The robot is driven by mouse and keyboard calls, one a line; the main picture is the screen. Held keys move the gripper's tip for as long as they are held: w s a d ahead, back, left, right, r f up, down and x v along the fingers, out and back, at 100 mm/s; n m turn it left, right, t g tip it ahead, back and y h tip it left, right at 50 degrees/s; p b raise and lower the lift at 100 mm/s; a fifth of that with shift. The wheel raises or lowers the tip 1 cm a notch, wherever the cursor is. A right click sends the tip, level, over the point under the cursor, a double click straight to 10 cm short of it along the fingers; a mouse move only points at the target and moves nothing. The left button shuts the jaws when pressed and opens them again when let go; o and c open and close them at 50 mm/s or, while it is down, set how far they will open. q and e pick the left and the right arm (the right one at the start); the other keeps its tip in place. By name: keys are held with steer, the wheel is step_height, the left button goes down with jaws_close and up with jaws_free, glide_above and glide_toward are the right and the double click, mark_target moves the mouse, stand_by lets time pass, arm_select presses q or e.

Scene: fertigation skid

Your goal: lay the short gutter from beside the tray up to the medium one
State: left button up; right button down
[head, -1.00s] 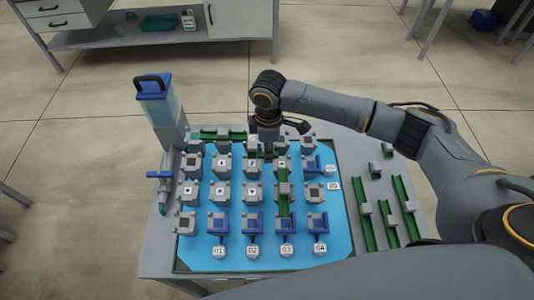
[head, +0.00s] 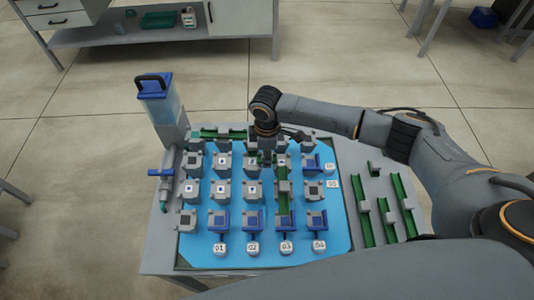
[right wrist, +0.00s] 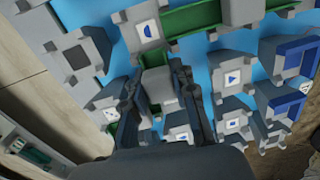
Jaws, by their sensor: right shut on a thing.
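The short gutter is in my right gripper (head: 266,158), which is shut on its grey block (right wrist: 160,90); little of its green channel shows. The gripper is over the back-middle of the blue tray (head: 335,240), low among the grey blocks. The medium gutter (head: 284,200), green with a grey saddle, runs front to back, just right of and nearer than the gripper. In the right wrist view its green channel (right wrist: 195,22) passes along the top, apart from my fingers. I cannot tell whether the held gutter touches anything. My left gripper is not in view.
Several grey blocks with printed marks stand in rows on the tray, with blue-cupped ones along the front. Another green gutter (head: 222,132) lies at the back. A blue-topped tank (head: 160,105) stands left. Spare gutters (head: 365,215) lie on the table right of the tray.

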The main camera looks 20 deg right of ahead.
steer(key=c, duration=1.1)
jaws_free()
steer(key=shift+f, duration=0.15)
step_height(320, 180, up, 13)
steer(key=shift+r+b, duration=0.15)
steer(key=shift+b, duration=0.8)
